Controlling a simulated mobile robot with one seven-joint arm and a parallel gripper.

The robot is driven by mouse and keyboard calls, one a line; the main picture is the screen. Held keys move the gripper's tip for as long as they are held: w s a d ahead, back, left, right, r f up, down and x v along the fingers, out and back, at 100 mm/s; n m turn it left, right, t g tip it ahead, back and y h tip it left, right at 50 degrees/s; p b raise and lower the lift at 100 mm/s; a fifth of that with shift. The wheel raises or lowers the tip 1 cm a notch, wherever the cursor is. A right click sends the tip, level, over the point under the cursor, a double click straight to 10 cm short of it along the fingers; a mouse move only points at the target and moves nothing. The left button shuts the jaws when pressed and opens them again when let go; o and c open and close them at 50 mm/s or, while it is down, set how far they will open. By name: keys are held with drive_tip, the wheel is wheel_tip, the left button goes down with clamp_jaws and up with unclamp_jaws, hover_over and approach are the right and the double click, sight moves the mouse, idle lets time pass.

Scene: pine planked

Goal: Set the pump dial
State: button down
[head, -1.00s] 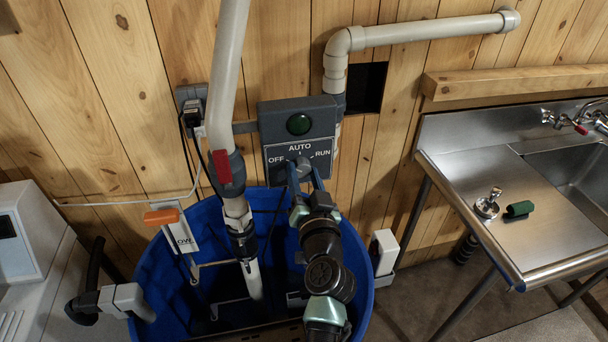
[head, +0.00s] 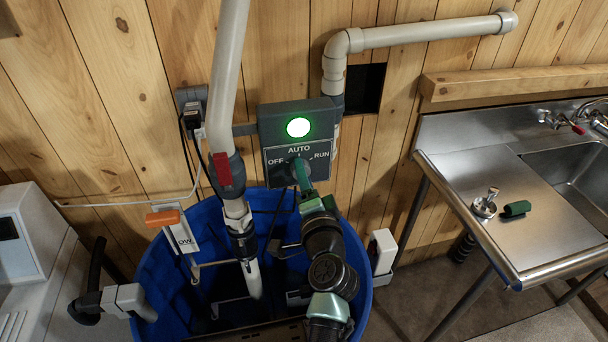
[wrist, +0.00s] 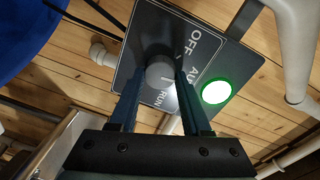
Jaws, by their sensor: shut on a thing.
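The pump control box (head: 325,113) is mounted on the plank wall above the blue tub. Its dark plate (head: 270,168) is marked OFF, AUTO and RUN. The round lamp (head: 298,127) above the plate glows green, and it also shows lit in the wrist view (wrist: 215,91). The round grey dial (wrist: 160,73) stands out from the plate. My gripper (wrist: 161,80) is shut on the dial, one finger on each side. In the head view my gripper (head: 302,177) covers much of the dial, and I cannot tell which mark its pointer faces.
The blue tub (head: 165,265) lies below the box. A grey pipe (head: 228,70) with a red-handled valve (head: 220,168) runs close on the left. A steel sink counter (head: 470,180) stands to the right.

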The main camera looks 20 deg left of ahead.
drive_tip(key=shift+m, duration=0.6)
drive_tip(key=shift+f, duration=0.1)
drive_tip(key=shift+c, duration=1.8)
unclamp_jaws()
drive_tip(key=shift+d, duration=0.1)
drive_tip(key=b+v, duration=0.2)
drive_tip(key=v, duration=1)
drive_tip(key=shift+s+d+r, duration=0.2)
drive_tip(key=shift+s+r, duration=0.05)
drive_tip(key=shift+s, duration=0.1)
